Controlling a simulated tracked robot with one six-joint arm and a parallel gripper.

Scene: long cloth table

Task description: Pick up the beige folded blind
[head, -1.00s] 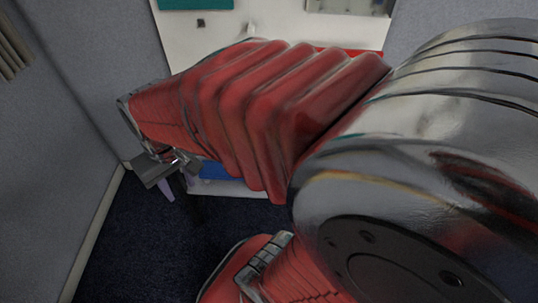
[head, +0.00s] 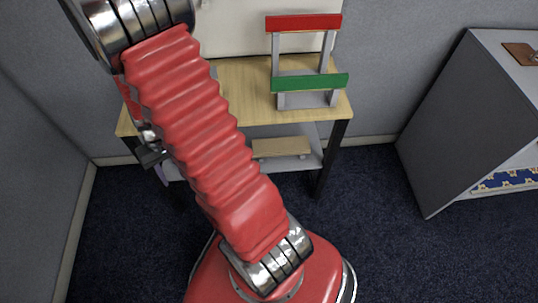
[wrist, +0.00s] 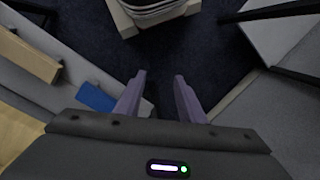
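I cannot pick out the beige folded blind with certainty in the current views. A beige flat-topped piece (head: 281,147) lies on the lower shelf under the wooden-topped table; it also shows at the left of the wrist view (wrist: 28,58). I cannot tell whether it is folded. My gripper (wrist: 160,76) has its two purple fingers apart, with only dark carpet between them. In the head view my gripper (head: 157,166) hangs low beside the table's left side, mostly behind my red arm.
The table (head: 240,90) carries a grey stand with a red bar (head: 303,22) and a green bar (head: 310,83). A blue object (wrist: 95,97) is near the left finger. A grey cabinet (head: 465,110) stands at right. Carpet (head: 370,220) is clear between.

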